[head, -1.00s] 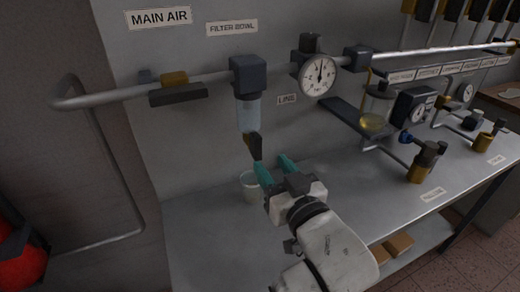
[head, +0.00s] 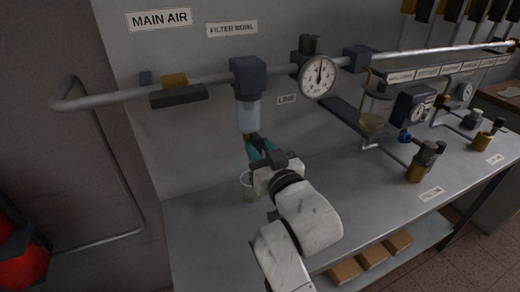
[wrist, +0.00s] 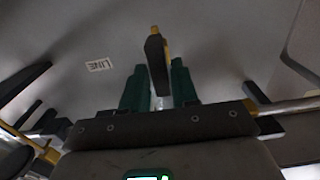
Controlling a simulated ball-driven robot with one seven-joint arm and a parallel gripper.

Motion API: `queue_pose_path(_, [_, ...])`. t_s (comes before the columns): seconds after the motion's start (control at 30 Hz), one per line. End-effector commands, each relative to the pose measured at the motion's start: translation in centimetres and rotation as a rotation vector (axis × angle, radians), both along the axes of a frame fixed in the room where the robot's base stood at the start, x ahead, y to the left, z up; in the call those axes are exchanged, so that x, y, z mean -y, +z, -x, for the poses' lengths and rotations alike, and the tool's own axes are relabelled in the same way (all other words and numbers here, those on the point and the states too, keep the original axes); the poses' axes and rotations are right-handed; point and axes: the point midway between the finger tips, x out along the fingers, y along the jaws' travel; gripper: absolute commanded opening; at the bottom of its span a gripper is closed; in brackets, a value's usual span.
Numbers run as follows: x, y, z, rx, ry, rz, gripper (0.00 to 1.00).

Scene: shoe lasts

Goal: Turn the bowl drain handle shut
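The filter bowl (head: 249,116) hangs from its dark head block on the wall pipe, with its drain at the bottom. The drain handle (wrist: 157,62) is a dark lever with a yellow-brass part, seen in the wrist view between and just beyond my green fingertips. My gripper (head: 260,147) is right below the bowl in the head view and hides most of the handle there. In the wrist view my gripper (wrist: 160,85) has a gap between its fingers.
A translucent cup (head: 250,186) stands on the bench (head: 195,225) under the bowl, close to my gripper. A pressure gauge (head: 319,75) and a lubricator bowl (head: 374,118) are to the right. The bench at left is clear.

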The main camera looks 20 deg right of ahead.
Motion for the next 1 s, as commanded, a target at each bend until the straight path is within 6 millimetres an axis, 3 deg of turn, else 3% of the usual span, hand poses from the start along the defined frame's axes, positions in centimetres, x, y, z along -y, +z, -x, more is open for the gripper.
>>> queue_pose_path(0.3, [-0.01, 0.00, 0.02, 0.000, 0.000, 0.000, 0.00])
queue_pose_path(0.67, [0.00, -0.04, 0.02, 0.001, 0.000, -0.027, 0.00])
queue_pose_path(1.0, [0.14, -0.14, 0.02, 0.002, 0.000, -0.226, 0.00])
